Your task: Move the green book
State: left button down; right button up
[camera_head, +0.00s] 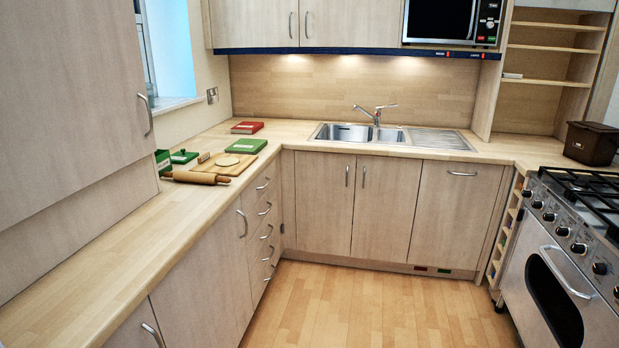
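The green book (246,146) lies flat on the wooden counter in the left corner, at the back right end of the cutting board (207,174). Whether it rests partly on the board or only beside it I cannot tell. A red book (247,127) lies behind it. Neither of my grippers is in view.
A rolling pin (196,177) and a pale round disc (228,161) lie on the cutting board. Green containers (184,157) stand left of it. The sink (347,132) is to the right, the range cooker (570,240) far right. The front left counter (110,240) and floor (350,305) are clear.

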aim_at(249, 146)
jog(key=i, duration=2)
